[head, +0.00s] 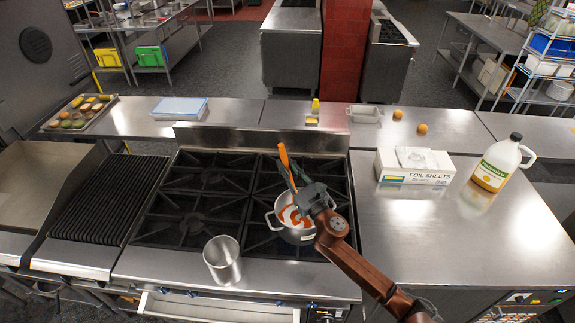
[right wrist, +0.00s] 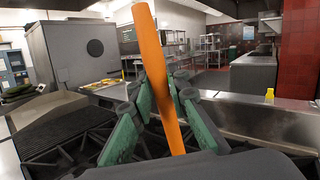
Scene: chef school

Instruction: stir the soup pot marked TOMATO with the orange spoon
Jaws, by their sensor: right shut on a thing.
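The soup pot (head: 281,232) is a steel pot with side handles on the right part of the stove, holding white and orange-red contents. No TOMATO label can be read on it. My right gripper (head: 297,184) is over the pot, shut on the orange spoon (head: 284,156). The spoon's handle sticks up above the fingers, slightly tilted. In the right wrist view the orange spoon (right wrist: 152,60) stands between the green fingers of my right gripper (right wrist: 165,100). The spoon's lower end is hidden, so I cannot tell how deep it reaches. My left gripper is not in view.
An empty-looking metal cylinder (head: 222,262) stands at the stove's front, left of the pot. A foil sheets box (head: 414,168) and a jug (head: 499,165) stand on the right counter. A raised backguard (head: 250,138) runs behind the burners. The left burners are clear.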

